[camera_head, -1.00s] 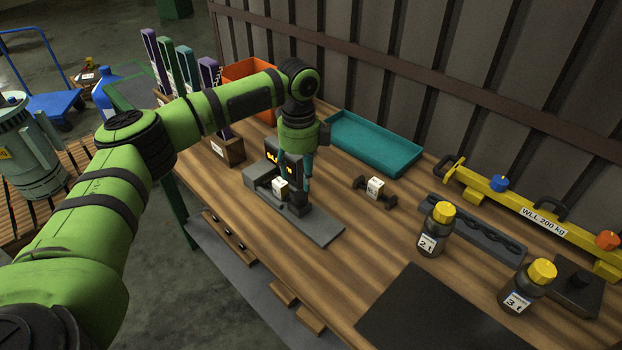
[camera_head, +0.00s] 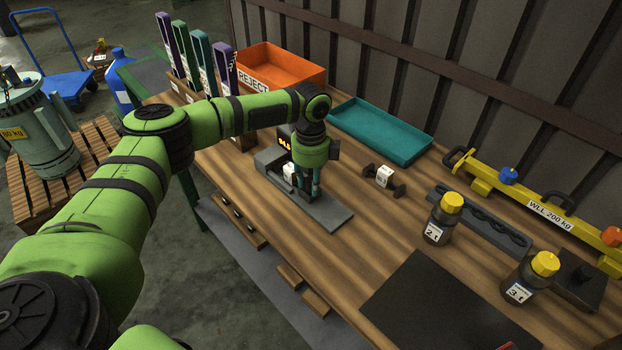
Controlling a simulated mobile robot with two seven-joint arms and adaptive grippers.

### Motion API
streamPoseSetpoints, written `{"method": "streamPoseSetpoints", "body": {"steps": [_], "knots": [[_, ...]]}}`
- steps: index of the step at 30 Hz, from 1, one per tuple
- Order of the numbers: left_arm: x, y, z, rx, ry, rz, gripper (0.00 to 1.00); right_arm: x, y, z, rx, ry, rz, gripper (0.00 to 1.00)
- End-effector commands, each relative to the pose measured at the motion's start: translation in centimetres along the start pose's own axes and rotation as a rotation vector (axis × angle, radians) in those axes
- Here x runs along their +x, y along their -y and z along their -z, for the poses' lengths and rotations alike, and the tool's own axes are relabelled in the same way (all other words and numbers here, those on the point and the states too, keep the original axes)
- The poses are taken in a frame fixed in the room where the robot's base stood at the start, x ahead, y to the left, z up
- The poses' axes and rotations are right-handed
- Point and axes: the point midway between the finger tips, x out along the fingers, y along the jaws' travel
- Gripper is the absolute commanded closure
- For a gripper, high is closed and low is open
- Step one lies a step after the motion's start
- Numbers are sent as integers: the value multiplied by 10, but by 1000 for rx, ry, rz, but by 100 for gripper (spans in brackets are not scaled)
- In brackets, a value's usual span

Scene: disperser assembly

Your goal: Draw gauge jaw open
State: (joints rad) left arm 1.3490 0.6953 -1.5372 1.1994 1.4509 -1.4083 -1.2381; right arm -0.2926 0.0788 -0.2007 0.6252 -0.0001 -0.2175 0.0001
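The gauge is a grey device on the bench with a dark display of yellow characters (camera_head: 284,141) and a long flat base (camera_head: 333,214). A small white labelled piece (camera_head: 290,173) sits by its grey body (camera_head: 270,159). The gauge's dark jaw block (camera_head: 306,197) stands on the base, partly covered by my fingers. My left gripper (camera_head: 310,188) points down right at the jaw block, its two teal fingers close together. Whether they grip the block is too small to tell. My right gripper is not in view.
An orange REJECT bin (camera_head: 285,67) and a teal tray (camera_head: 381,130) stand behind. A dark part with a white label (camera_head: 383,178) lies right of the gauge.

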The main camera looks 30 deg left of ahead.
Motion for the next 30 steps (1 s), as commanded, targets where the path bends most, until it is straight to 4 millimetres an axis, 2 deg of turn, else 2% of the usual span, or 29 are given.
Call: {"method": "streamPoseSetpoints", "body": {"steps": [7, 12, 17, 21, 28, 29, 30], "knots": [[-1, -1, 4, 2, 0, -2, 100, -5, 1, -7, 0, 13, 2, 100], [-5, -6, 30, 6, -4, -6, 100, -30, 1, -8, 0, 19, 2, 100], [-3, -9, 52, 4, -3, -5, 100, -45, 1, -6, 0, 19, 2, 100], [0, -10, 60, 1, -3, -3, 100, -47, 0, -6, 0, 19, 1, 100], [2, -10, 61, 3, -6, -3, 100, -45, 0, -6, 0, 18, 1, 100], [2, -10, 61, 3, -6, -3, 63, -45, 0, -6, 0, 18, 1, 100], [2, -10, 61, 4, -5, -3, 47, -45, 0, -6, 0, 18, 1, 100]]}}
